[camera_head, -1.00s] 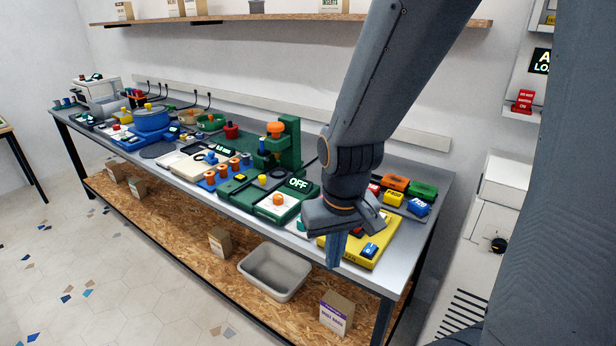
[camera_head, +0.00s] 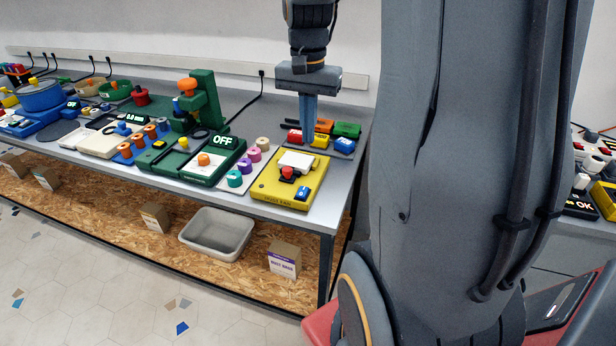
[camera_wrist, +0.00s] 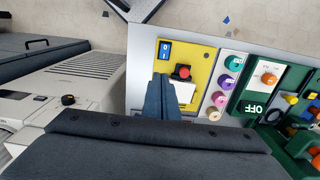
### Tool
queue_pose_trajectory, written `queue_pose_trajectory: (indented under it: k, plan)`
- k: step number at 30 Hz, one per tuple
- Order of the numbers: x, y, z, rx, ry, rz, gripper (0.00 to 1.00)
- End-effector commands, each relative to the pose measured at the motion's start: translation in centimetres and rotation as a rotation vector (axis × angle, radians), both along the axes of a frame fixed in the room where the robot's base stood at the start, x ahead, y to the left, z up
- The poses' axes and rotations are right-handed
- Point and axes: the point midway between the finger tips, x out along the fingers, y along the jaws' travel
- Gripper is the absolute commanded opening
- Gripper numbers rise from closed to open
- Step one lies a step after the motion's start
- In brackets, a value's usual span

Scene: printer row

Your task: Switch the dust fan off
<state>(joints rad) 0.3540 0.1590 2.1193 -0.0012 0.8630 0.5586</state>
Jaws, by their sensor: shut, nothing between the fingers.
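I cannot read a label that names the dust fan. My gripper (camera_head: 308,142) is shut and empty, pointing down behind the yellow unit. In the wrist view its fingers hide part of that unit.
Red, yellow, orange, green (camera_head: 346,130) and blue blocks stand close around my fingertips at the back right. Purple (camera_head: 244,166), pink and teal spools stand between the two units. A green press (camera_head: 207,98) rises farther left. A grey bin (camera_head: 217,232) sits on the lower shelf.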

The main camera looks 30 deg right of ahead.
Motion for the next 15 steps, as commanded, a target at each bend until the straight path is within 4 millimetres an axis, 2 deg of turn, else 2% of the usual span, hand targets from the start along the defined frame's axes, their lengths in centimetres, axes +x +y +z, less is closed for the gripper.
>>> queue_pose_trajectory:
  k: [8, 15]
  plan:
    - [0.0, 0.1, -0.7, 0.001, 0.001, 0.002, 0.0]
    - [-0.2, 0.1, -4.4, 0.001, 0.005, 0.003, 0.0]
